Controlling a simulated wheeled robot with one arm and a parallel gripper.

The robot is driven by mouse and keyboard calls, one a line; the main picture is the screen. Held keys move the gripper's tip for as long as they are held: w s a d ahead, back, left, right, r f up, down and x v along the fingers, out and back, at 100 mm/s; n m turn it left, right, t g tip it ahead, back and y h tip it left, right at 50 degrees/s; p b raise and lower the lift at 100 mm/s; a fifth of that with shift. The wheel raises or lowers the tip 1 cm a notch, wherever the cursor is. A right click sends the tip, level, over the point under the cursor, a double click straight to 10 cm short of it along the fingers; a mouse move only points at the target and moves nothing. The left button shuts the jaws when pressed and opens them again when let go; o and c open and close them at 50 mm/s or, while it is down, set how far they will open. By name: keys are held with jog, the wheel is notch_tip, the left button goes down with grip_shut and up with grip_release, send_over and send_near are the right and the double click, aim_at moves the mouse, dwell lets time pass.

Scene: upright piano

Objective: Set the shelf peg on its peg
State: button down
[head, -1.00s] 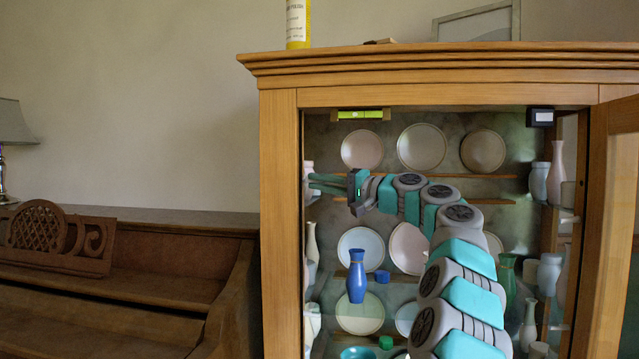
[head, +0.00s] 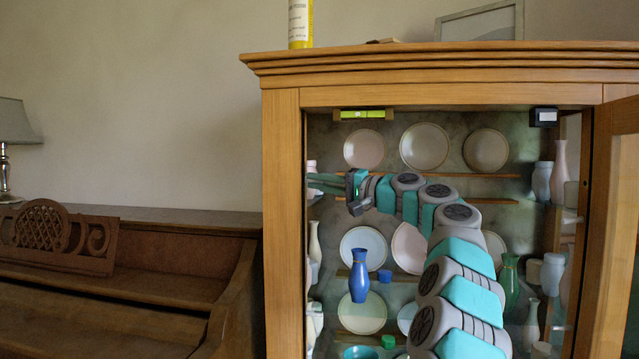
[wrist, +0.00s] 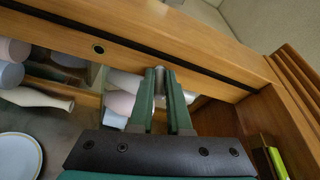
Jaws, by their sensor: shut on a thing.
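My gripper (head: 322,183) reaches left inside the open cabinet, its fingertips close to the left inner wall. In the wrist view my gripper (wrist: 163,76) has its two green fingers nearly together, shut on a small grey piece, apparently the shelf peg (wrist: 159,78), mostly hidden between them. I cannot tell whether the held piece touches the wood.
The cabinet (head: 282,200) holds plates, a blue vase (head: 359,276) below my arm, and pale vases (wrist: 40,98) near the fingers. A green level (head: 362,114) is under the top rail. The door (head: 615,220) stands open at right.

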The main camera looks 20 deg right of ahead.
jog(key=c, duration=0.8)
grip_release()
jog(key=b+v, duration=0.1)
jog(key=v, duration=0.7)
jog(key=shift+w+a, duration=0.1)
